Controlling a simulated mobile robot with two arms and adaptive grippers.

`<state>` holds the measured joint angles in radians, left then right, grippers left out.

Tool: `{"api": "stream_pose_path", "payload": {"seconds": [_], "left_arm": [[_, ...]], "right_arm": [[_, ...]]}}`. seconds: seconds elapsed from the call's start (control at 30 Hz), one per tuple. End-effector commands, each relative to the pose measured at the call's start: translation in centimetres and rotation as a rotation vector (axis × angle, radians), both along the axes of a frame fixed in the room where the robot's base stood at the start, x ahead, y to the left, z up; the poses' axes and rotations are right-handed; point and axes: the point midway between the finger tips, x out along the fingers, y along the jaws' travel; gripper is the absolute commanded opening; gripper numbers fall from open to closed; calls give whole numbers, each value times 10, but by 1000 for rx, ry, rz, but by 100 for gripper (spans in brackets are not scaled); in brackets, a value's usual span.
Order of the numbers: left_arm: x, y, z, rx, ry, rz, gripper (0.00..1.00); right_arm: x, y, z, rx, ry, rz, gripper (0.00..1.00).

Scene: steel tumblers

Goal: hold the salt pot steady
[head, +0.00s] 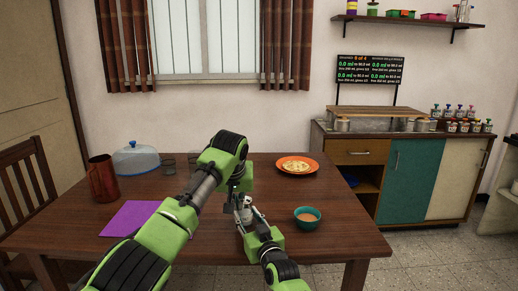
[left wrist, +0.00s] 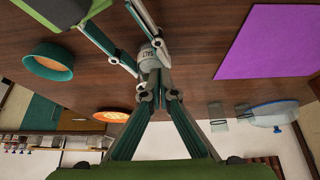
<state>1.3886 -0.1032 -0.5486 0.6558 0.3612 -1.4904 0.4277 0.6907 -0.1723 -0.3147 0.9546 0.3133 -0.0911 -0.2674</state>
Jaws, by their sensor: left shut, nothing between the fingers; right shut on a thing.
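The small salt pot (head: 246,214) stands low over the wooden table, near the front middle. Its grey body with the word SALT shows in the left wrist view (left wrist: 150,56). My right gripper (head: 243,221) is shut on the pot from the front; its fingers (left wrist: 132,50) reach either side of it in the left wrist view. My left gripper (head: 237,203) points down just above the pot. In the left wrist view its fingertips (left wrist: 154,84) are shut with nothing between them, close to the pot's top; I cannot tell whether they touch it.
A teal bowl (head: 307,218) stands just right of the pot. An orange plate (head: 313,166) with food is behind. A purple mat (head: 128,218), copper jug (head: 103,180), blue domed dish (head: 136,158) and clear glasses (head: 168,164) are at left. The table's right front is clear.

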Motion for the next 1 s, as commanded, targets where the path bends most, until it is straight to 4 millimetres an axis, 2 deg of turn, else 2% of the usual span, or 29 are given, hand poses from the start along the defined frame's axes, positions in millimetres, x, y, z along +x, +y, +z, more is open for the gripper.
{"api": "stream_pose_path", "payload": {"seconds": [1.0], "left_arm": [[9, -4, 0, 0, 0, 0, 0]], "right_arm": [[0, 0, -1, -1, 2, 0, 9]]}}
